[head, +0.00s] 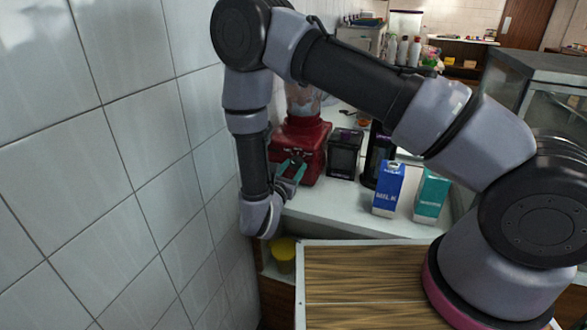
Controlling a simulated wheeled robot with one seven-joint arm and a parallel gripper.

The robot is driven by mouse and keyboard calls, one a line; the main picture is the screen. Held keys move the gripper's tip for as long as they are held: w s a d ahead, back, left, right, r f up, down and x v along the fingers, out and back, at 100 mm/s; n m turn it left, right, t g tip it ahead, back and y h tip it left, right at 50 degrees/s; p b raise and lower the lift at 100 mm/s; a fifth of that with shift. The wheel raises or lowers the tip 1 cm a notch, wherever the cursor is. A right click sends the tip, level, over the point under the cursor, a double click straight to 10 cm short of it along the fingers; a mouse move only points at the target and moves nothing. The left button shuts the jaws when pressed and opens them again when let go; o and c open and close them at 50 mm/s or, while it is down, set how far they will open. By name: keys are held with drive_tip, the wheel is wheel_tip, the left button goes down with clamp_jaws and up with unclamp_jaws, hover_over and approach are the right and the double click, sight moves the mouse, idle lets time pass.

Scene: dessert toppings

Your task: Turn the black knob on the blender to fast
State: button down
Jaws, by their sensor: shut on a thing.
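The blender (308,133) has a red base and a clear jar (303,100), partly covered by my arm. It stands upright on the white counter near the tiled wall. The black knob (292,155) is on the front of the base, small and mostly hidden by my gripper. My gripper (291,165), with teal fingers, is at the front of the base, shut on the knob. The knob's setting and any speed marks are too small to read.
A dark box-shaped appliance (344,153) and a black machine (379,155) stand right of the blender. A blue milk carton (388,188) and a teal carton (431,193) stand nearer on the counter (335,212). The tiled wall (120,170) is close at left. A yellow container (284,249) sits below.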

drive_tip(key=m, duration=0.7)
drive_tip(key=shift+m, duration=0.4)
drive_tip(key=m, duration=0.4)
drive_tip(key=shift+f+m, duration=0.1)
drive_tip(key=shift+m, duration=1.9)
drive_tip(key=shift+s, duration=0.1)
drive_tip(key=shift+c, duration=1.4)
unclamp_jaws()
